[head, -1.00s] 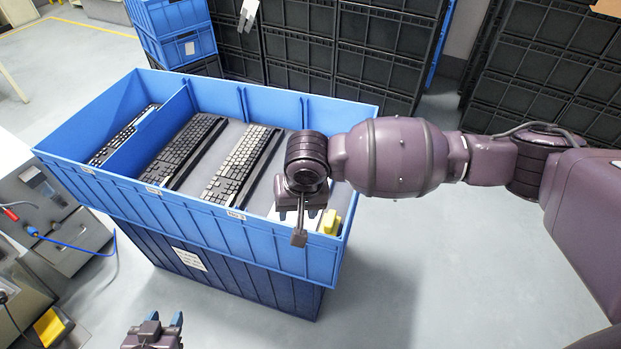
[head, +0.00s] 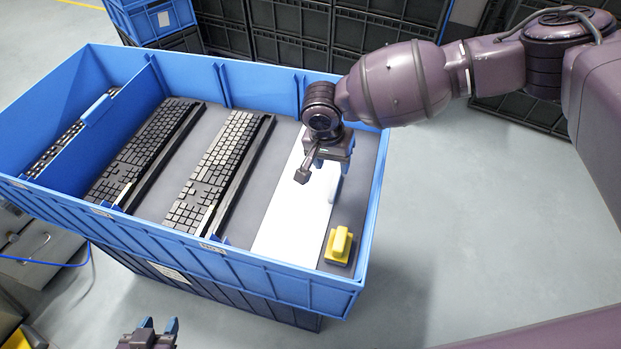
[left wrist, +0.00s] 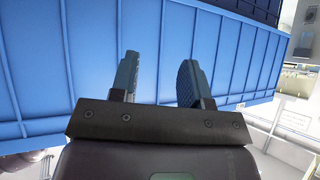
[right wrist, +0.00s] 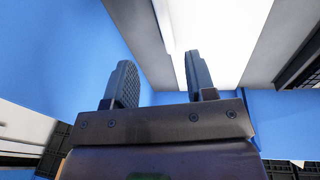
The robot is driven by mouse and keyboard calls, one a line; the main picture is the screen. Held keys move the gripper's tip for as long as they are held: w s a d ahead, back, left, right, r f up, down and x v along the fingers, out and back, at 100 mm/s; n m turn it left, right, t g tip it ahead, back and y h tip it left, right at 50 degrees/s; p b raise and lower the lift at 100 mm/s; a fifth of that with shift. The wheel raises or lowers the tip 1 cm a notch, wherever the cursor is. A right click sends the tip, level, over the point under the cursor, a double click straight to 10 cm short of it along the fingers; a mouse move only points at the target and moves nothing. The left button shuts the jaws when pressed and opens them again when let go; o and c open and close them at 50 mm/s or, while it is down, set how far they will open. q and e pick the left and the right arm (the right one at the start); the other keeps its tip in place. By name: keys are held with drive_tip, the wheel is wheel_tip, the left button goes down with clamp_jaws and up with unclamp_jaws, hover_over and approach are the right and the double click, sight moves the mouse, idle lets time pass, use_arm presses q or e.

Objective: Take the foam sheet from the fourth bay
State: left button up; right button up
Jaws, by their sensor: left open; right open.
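The white foam sheet (head: 292,232) lies flat in the right part of the blue crate, right of the two keyboards. It also shows as a bright white area in the right wrist view (right wrist: 222,40). My right gripper (head: 340,172) is open and empty above the sheet, toward its far right edge. In the right wrist view the open fingers (right wrist: 158,75) point at the sheet, one finger overlapping it in the picture. I cannot tell the gap between fingers and sheet. My left gripper (head: 158,325) is open and empty outside the crate, facing its blue wall in the left wrist view (left wrist: 160,75).
The blue crate (head: 268,277) has raised walls and low dividers. A black keyboard (head: 145,150) and a grey-keyed keyboard (head: 220,165) lie left of the sheet. A yellow-handled block (head: 340,245) sits at the front right corner. Open floor (head: 450,230) lies to the right.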

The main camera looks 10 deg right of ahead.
drive_tip(key=b, duration=0.1)
hover_over(334, 183)
drive_tip(key=s, duration=0.1)
drive_tip(key=f, duration=0.4)
drive_tip(key=shift+a, duration=0.35)
drive_tip(key=shift+f, duration=0.6)
drive_tip(key=f, duration=0.1)
drive_tip(key=f+b, duration=0.2)
drive_tip(key=shift+w+d+f, duration=0.2)
drive_tip(key=shift+w+f, duration=0.1)
drive_tip(key=shift+w, duration=0.05)
drive_tip(key=shift+d+f, duration=0.1)
drive_tip(key=shift+f, duration=0.2)
drive_tip(key=shift+r, duration=0.1)
drive_tip(key=shift+c, duration=0.3)
